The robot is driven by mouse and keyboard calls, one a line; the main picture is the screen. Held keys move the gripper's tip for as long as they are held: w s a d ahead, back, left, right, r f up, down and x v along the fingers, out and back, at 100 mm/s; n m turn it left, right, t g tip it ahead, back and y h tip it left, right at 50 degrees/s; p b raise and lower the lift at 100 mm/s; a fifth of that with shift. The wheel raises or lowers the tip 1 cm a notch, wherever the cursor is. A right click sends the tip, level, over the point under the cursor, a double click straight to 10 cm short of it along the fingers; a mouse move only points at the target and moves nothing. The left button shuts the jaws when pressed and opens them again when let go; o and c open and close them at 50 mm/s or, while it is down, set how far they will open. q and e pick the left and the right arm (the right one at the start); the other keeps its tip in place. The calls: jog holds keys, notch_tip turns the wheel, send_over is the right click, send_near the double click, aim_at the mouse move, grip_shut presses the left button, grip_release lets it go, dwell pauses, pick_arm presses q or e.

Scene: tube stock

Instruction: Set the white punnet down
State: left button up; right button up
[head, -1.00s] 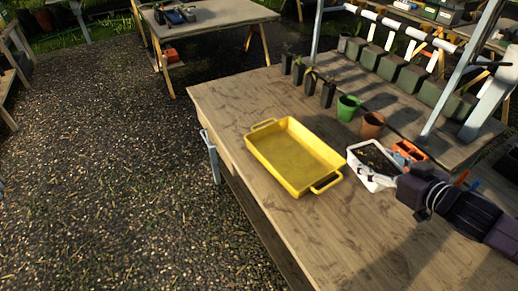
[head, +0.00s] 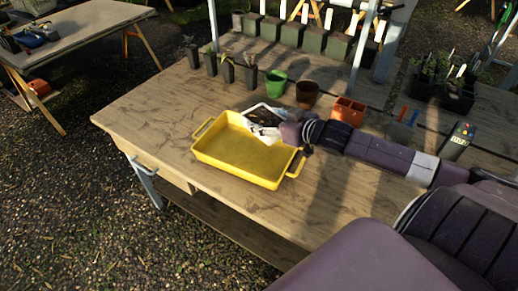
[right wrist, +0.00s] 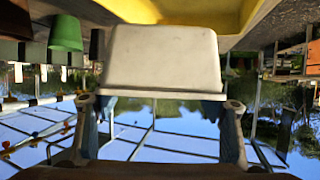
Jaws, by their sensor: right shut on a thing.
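The white punnet (head: 267,131) with dark soil in it shows at the far edge of the yellow tray (head: 206,152). My right gripper (head: 284,131) is shut on the punnet from the right, its fingertips partly hidden. In the right wrist view the punnet (right wrist: 162,58) fills the middle, between my two fingers (right wrist: 160,108), and the picture is upside down. The punnet looks about level and overlaps the tray's far rim in the head view. I cannot tell whether its base touches anything. My left gripper is not in view.
The tray stands on a wooden bench (head: 150,116). Behind are a green pot (head: 276,84), a brown pot (head: 307,95), an orange container (head: 348,111) and several small dark seedling pots. The bench left and front of the tray is clear.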

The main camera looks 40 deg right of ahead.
notch_tip(320, 180, down, 8)
jog(key=shift+w+a+f, duration=0.1)
jog(key=shift+w, duration=0.05)
notch_tip(320, 180, down, 4)
jog(key=shift+f, duration=0.25)
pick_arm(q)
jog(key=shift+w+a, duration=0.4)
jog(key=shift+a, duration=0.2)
pick_arm(e)
jog(key=shift+f, duration=0.15)
jog(key=o, duration=1.3)
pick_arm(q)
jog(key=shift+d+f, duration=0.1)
pick_arm(e)
jog(key=shift+o, duration=0.2)
